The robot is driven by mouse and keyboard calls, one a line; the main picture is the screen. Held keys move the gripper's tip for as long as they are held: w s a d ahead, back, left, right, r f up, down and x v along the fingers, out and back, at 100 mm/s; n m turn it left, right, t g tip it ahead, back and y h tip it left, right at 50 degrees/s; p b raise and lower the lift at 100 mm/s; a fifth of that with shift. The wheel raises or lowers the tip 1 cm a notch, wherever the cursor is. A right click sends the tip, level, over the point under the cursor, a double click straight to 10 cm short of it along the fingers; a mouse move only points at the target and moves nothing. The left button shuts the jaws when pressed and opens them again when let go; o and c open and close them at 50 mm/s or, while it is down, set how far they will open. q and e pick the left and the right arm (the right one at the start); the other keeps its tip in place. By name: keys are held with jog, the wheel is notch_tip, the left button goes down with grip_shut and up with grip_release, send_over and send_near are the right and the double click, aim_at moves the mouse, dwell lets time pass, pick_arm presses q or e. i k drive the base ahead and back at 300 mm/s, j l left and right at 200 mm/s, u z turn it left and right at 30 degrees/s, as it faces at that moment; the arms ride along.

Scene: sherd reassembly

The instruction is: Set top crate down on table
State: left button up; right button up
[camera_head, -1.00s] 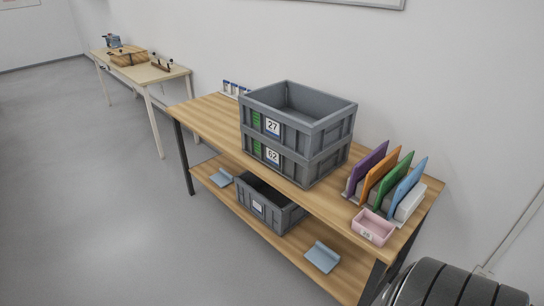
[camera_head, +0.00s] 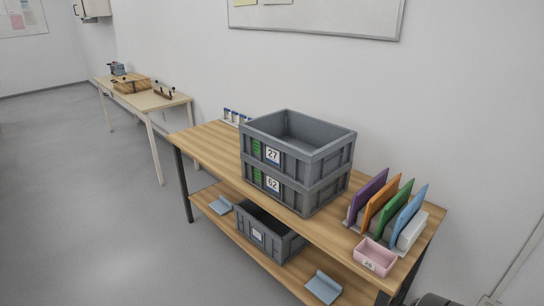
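The top crate (camera_head: 272,154), grey with the label 27, is stacked on a matching grey crate (camera_head: 273,184) with the label 62. Both stand on the wooden table (camera_head: 202,137), around its middle. The top crate looks empty as far as I can see into it. Neither of my grippers is in view.
A rack with coloured folders (camera_head: 385,207) and a pink bin (camera_head: 375,257) fill the table's right end. Small bottles (camera_head: 235,116) stand at the back left. The table's left end is clear. Another grey crate (camera_head: 268,232) sits on the lower shelf, with blue folded items (camera_head: 323,287).

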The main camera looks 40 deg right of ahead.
aim_at(220, 144)
jog(key=z, duration=1.8)
jog(key=i+j+z, duration=0.15)
jog(key=j+z, duration=0.15)
jog(key=i+j+z, duration=0.15)
jog(key=j+z, duration=0.15)
jog(key=i+j+z, duration=0.1)
jog(key=j+z, duration=0.25)
